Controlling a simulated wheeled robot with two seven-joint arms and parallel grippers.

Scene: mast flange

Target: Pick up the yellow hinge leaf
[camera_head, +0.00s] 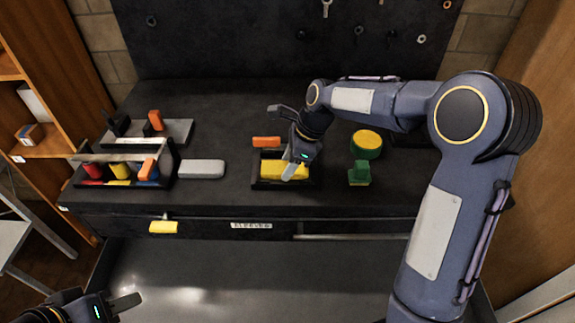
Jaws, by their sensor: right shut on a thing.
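The yellow hinge leaf (272,169) appears as a long yellow piece lying in a small black tray (262,184) at the middle of the bench. My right gripper (292,174) reaches down onto it from above and is shut on it. The fingers cover part of the yellow piece, and the far finger is hidden. The piece still sits at tray level. My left gripper (124,302) is at the lower left, low in front of the bench and far from the tray. Only part of its fingers shows, so its opening is unclear.
An orange piece (266,141) stands behind the tray. A green-and-yellow cylinder (367,142) and a green block (359,174) are to the right. A grey block (201,169) and a bin of coloured parts (165,172) are left. A yellow piece (163,227) is on the drawer front.

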